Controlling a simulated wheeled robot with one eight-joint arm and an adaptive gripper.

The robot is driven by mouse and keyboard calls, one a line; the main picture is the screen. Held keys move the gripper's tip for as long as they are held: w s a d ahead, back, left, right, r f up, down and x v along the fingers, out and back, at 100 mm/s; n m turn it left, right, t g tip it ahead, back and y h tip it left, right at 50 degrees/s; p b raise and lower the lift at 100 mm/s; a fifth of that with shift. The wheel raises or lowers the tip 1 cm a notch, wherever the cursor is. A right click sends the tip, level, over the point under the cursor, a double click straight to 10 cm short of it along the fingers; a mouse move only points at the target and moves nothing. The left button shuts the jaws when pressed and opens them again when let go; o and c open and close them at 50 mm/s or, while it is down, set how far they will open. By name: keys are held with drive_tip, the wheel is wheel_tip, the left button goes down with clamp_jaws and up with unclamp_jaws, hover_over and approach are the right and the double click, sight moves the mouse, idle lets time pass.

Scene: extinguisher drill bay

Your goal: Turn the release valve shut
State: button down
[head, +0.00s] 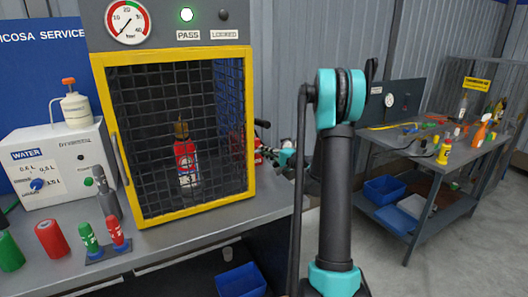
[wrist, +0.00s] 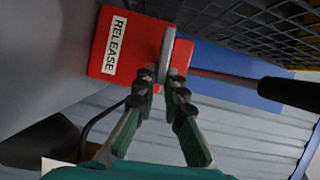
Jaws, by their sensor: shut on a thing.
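The release valve shows in the wrist view as a red block (wrist: 122,35) with a white label reading RELEASE. A flat grey handle (wrist: 167,48), seen nearly edge-on, stands in front of the block. My gripper (wrist: 168,80) has its green and grey fingers closed on the lower end of this handle. In the head view my own arm stands in front of the bay's right side, and the valve and fingertips cannot be made out clearly there.
A yellow-framed mesh cage (head: 178,215) holds a small red extinguisher (head: 186,165). Above it are a pressure gauge (head: 127,22) and a lit green PASS lamp (head: 186,14). In the wrist view a red rod with a black grip (wrist: 290,92) lies close right of the fingers.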

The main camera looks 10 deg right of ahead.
drive_tip(key=shift+f+m, duration=0.15)
drive_tip(key=shift+m, duration=0.25)
drive_tip(key=c, duration=1.6)
unclamp_jaws()
drive_tip(key=v, duration=1.2)
drive_tip(key=shift+d+f, duration=0.1)
drive_tip(key=shift+f, duration=0.1)
